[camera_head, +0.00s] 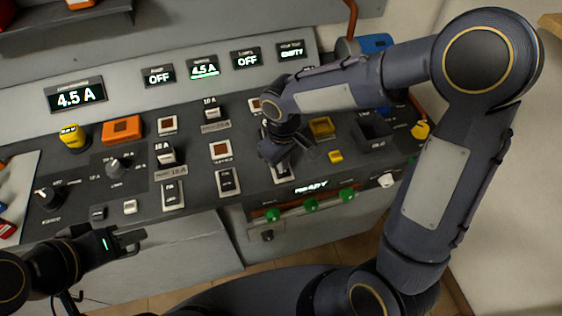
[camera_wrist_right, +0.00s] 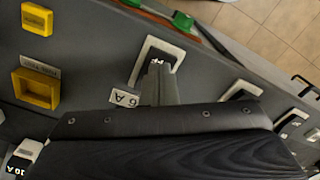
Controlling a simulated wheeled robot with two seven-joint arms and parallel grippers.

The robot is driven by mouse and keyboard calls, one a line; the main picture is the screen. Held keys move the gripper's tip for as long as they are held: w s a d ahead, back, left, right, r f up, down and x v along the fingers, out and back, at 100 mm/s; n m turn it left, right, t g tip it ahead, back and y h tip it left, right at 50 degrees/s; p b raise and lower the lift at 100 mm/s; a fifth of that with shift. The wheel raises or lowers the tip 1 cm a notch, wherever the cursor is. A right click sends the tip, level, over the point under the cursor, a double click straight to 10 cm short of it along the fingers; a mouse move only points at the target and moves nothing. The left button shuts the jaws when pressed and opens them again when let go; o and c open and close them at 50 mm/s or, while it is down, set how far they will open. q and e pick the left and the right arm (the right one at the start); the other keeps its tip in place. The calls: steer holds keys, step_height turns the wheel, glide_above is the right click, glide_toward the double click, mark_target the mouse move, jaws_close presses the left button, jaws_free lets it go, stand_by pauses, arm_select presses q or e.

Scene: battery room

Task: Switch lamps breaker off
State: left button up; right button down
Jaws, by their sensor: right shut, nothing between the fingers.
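A breaker (camera_head: 283,173) with a pale frame sits at the right end of a row of similar switches on the dark sloping panel. In the right wrist view the same kind of framed breaker (camera_wrist_right: 157,58) has a "6 A" label beside it. My right gripper (camera_head: 288,155) is shut and empty, with its tip at this breaker; I cannot tell whether it touches, and the fingers hide part of the lever. The small display (camera_head: 246,58) above, which seems labelled lamps, reads OFF. My left gripper (camera_head: 133,242) is open and empty below the panel's front edge.
Two more breakers (camera_head: 228,182) (camera_head: 172,195) stand to the left. A yellow tray (camera_head: 321,127), a yellow block (camera_head: 335,156) and a dark bin (camera_head: 371,132) lie to the right. Green knobs (camera_head: 311,205) line the front edge. An orange box (camera_head: 121,129) stands further left.

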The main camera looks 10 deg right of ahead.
step_height(320, 180, up, 6)
steer(key=p, duration=0.4)
stand_by(0.6)
steer(key=s+d+r+m+t+y, duration=0.2)
steer(key=s+d+r+m, duration=0.2)
steer(key=s, duration=0.4)
steer(key=s+d+r+m+t+y, duration=0.1)
steer(key=s+d+r+m+t, duration=0.2)
steer(key=s, duration=0.5)
step_height(320, 180, up, 2)
steer(key=shift+s+d+r+m+t+y, duration=0.15)
steer(key=shift+d+r+m+t+y, duration=0.35)
steer(key=shift+d, duration=0.6)
